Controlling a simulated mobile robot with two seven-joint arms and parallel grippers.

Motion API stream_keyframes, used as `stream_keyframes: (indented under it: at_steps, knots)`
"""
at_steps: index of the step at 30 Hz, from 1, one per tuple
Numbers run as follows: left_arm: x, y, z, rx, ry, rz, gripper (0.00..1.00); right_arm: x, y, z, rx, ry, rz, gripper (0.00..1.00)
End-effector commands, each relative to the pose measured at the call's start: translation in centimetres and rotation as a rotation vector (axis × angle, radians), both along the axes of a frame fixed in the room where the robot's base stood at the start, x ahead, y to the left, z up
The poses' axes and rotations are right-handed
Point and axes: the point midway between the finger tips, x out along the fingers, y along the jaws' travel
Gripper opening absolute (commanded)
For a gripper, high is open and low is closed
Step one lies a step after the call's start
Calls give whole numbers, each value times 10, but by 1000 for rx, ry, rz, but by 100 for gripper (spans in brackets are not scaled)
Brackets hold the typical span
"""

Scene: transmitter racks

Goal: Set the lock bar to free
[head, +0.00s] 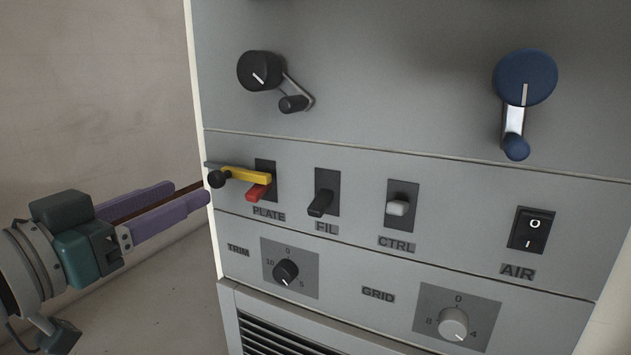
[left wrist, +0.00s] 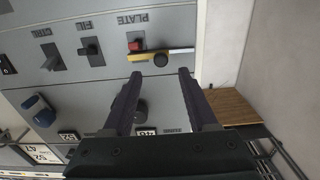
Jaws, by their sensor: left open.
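The yellow lock bar (head: 245,174) lies roughly level across the red PLATE switch (head: 258,191), with a black ball knob (head: 217,178) at its left end. In the left wrist view the lock bar (left wrist: 147,55) and its knob (left wrist: 160,60) appear just beyond the fingertips. My left gripper (head: 190,191) is open and empty, its purple fingers pointing at the panel's left edge near the knob. The left wrist view shows the fingers (left wrist: 159,76) spread, with the knob in line with the gap between them. My right gripper is not in view.
The FIL switch (head: 323,195), CTRL switch (head: 398,206) and AIR rocker (head: 531,230) sit to the right. A black crank (head: 262,71) and blue crank (head: 524,78) project above. The TRIM knob (head: 286,272) and GRID knob (head: 454,324) are below. Free room lies left of the cabinet.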

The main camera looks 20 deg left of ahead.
Motion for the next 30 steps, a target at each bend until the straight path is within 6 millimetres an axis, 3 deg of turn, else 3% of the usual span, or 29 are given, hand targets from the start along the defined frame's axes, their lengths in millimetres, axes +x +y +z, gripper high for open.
stream_keyframes:
  at_steps: [3,9,15,23,30]
  knots:
    - [23,-2,0,1,-4,0,58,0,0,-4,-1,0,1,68]
    - [50,-4,0,0,-2,0,58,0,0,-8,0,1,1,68]
    - [61,-5,0,1,1,0,58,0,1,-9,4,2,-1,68]
    - [61,-5,0,1,2,0,58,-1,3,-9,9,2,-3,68]
    - [61,-5,0,1,2,0,31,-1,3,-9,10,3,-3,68]
